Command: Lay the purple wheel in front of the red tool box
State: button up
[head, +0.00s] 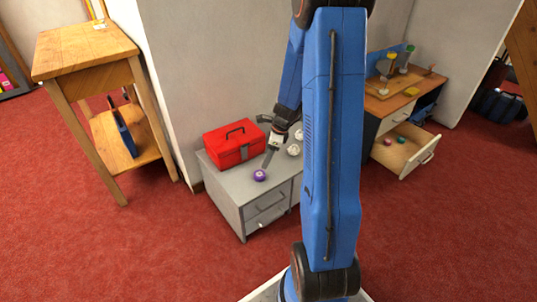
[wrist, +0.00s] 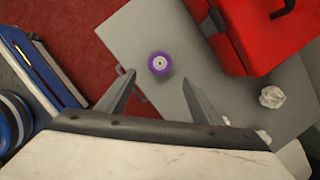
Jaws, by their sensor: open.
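The purple wheel (head: 259,175) lies flat on the grey cabinet top near its front edge, in front of the red tool box (head: 233,145) and a little to its right. A gap of bare grey top separates wheel and box. The wrist view shows the wheel (wrist: 160,64), with a pale hub, just beyond my fingertips, and the tool box (wrist: 262,38) at upper right. My gripper (wrist: 159,77) is open and empty, its fingers apart on either side of the line to the wheel. In the head view my gripper (head: 268,160) is just above and beside the wheel.
Pale faceted objects (head: 293,149) stand on the grey cabinet (head: 228,187) right of the tool box; one shows in the wrist view (wrist: 272,97). A wooden stand (head: 85,50) is at left. A desk with an open drawer (head: 405,148) is at right.

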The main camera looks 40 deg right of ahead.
jog(key=s+a+r+n, duration=0.5)
jog(key=a+r+n, duration=0.1)
jog(key=r, duration=0.3)
jog(key=s+a+r+n, duration=0.4)
jog(key=a+r+n, duration=0.3)
jog(key=r, duration=0.3)
jog(key=s+a+r+n+t+h, duration=0.1)
jog(key=s+r+n, duration=0.3)
jog(key=s, duration=0.5)
jog(key=s+a+r+n+t+h, duration=0.1)
jog(key=s+a+r+n, duration=0.3)
jog(key=s+n, duration=0.5)
jog(key=shift+s+a+r+n, duration=0.2)
jog(key=shift+s+a+n, duration=0.1)
jog(key=shift+s, duration=0.25)
